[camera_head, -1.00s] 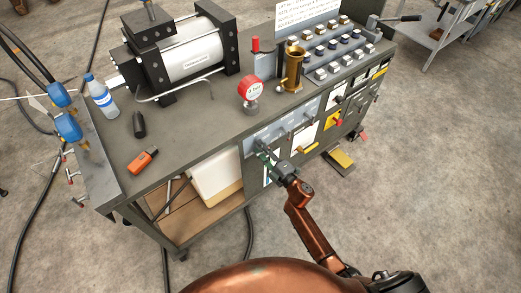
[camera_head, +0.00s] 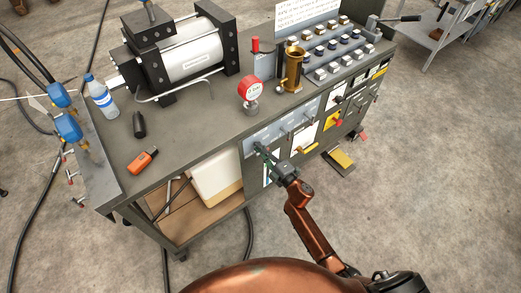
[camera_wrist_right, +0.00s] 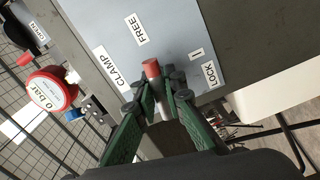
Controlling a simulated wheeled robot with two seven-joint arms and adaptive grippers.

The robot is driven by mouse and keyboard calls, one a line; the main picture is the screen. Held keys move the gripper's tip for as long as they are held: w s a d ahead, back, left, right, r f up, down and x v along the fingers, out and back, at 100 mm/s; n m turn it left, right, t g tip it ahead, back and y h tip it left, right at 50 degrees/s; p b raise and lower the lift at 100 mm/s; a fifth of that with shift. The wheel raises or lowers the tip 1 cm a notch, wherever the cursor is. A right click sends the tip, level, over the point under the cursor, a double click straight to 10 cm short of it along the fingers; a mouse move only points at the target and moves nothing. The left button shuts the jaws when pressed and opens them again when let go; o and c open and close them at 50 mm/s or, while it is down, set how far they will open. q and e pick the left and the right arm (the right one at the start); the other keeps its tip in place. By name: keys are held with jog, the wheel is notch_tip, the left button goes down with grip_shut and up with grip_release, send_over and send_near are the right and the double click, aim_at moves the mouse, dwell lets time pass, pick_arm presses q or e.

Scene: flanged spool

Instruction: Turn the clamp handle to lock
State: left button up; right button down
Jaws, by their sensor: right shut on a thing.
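The clamp handle (camera_wrist_right: 152,70) is a grey lever with a red tip, seen in the right wrist view on a light grey panel (camera_wrist_right: 190,25). Labels on the panel read CLAMP, FREE and LOCK. The handle stands between the FREE label (camera_wrist_right: 138,28) and the LOCK label (camera_wrist_right: 210,75). My right gripper (camera_wrist_right: 160,98) has its green fingers on both sides of the handle and is shut on it; it hides the handle's lower part. In the head view the right gripper (camera_head: 267,157) is at the bench's front panel. My left gripper is not in view.
Other small levers and panels line the bench front beside the gripper.

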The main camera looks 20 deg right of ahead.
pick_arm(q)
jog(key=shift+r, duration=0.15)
pick_arm(e)
jog(key=m+p, duration=0.3)
jog(key=m, duration=0.2)
jog(key=shift+r+p, duration=0.15)
jog(key=shift+p, duration=0.25)
jog(key=m+p, duration=0.3)
jog(key=m, duration=0.2)
jog(key=m+p, duration=0.2)
jog(key=m, duration=0.2)
pick_arm(q)
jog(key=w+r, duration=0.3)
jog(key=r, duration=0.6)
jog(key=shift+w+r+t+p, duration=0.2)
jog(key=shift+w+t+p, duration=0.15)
jog(key=shift+p, duration=0.1)
pick_arm(e)
jog(key=shift+f+m, duration=0.2)
jog(key=shift+m, duration=1.7)
jog(key=c, duration=1.9)
grip_release()
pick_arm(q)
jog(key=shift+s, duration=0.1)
